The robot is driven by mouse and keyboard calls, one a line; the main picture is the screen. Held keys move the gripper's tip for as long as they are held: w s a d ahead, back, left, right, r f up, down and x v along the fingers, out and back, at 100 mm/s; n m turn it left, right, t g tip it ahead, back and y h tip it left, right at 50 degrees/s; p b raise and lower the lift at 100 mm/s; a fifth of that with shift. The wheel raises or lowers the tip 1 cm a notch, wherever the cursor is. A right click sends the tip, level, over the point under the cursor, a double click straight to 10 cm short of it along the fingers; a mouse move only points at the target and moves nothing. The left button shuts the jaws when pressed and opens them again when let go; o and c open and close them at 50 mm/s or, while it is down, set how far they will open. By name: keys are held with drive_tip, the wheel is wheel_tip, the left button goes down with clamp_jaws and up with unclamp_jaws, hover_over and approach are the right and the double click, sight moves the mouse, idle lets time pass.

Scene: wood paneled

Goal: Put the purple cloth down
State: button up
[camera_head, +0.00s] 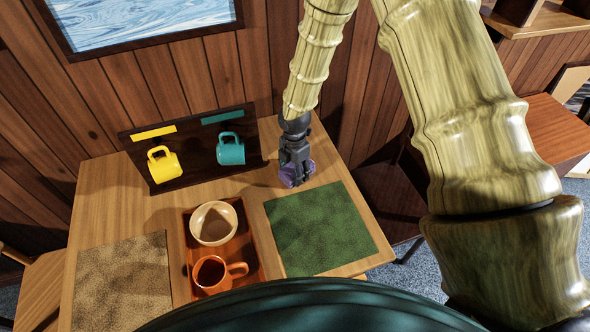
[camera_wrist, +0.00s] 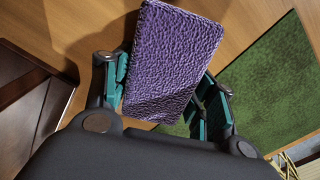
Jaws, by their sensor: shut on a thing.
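The purple cloth (camera_wrist: 170,62) is a thick, textured folded block between the two teal-padded fingers of my gripper (camera_wrist: 165,95) in the wrist view. My gripper (camera_head: 296,172) is shut on it. In the head view the purple cloth (camera_head: 290,175) shows only partly behind the dark fingers. The gripper is over the back right part of the wooden table (camera_head: 110,205), just behind the green mat (camera_head: 322,228). I cannot tell whether the cloth touches the table.
A tan mat (camera_head: 122,284) lies at left. The green mat is bare.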

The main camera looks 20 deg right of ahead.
drive_tip(key=shift+f, duration=0.2)
drive_tip(key=o, duration=1.2)
drive_tip(key=shift+o, duration=0.2)
drive_tip(key=shift+r, duration=0.15)
wheel_tip(320, 180, up, 12)
drive_tip(key=b, duration=0.2)
drive_tip(key=shift+b, duration=0.3)
